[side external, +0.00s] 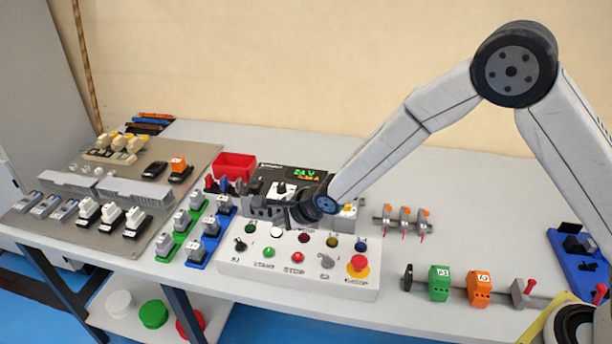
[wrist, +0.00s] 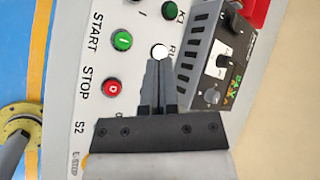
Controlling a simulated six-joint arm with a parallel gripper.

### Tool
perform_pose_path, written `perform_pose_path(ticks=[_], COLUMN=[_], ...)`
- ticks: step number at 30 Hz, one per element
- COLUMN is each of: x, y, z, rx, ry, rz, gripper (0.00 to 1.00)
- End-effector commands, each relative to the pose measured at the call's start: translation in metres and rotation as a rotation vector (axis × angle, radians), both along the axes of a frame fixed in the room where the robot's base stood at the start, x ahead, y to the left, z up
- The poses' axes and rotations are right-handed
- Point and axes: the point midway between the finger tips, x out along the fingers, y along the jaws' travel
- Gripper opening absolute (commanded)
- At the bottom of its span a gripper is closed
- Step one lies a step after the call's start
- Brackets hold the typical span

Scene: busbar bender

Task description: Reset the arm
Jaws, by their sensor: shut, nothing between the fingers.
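My gripper (side external: 292,214) is over the back edge of the white control panel (side external: 300,275), in front of the power supply (side external: 268,180). In the wrist view my gripper (wrist: 157,66) has its two fingers together, with nothing between them. Its tips overlap the lower edge of the white lamp (wrist: 160,51); I cannot tell whether they touch it. The green START button (wrist: 122,41) and red STOP button (wrist: 112,89) lie left of the fingers. The gripper body hides part of the panel in the wrist view.
The red emergency stop (side external: 358,264) stands at the panel's right end. Green and blue rail blocks (side external: 195,235) stand left of the panel. A red bin (side external: 235,165) is behind. Terminal parts (side external: 440,282) stand at right. Bare table shows behind the arm.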

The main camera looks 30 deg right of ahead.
Motion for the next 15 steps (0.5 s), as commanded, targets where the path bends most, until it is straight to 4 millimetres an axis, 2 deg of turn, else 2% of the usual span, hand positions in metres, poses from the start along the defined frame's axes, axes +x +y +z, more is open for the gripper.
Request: perform_pose_path(ticks=[8, 15], x=[-0.022, -0.050], y=[-0.046, -0.085], z=[0.020, 0.034], rx=[-0.243, -0.447], ry=[-0.012, -0.002], rz=[0.178, 0.369], gripper=[0.00, 0.00])
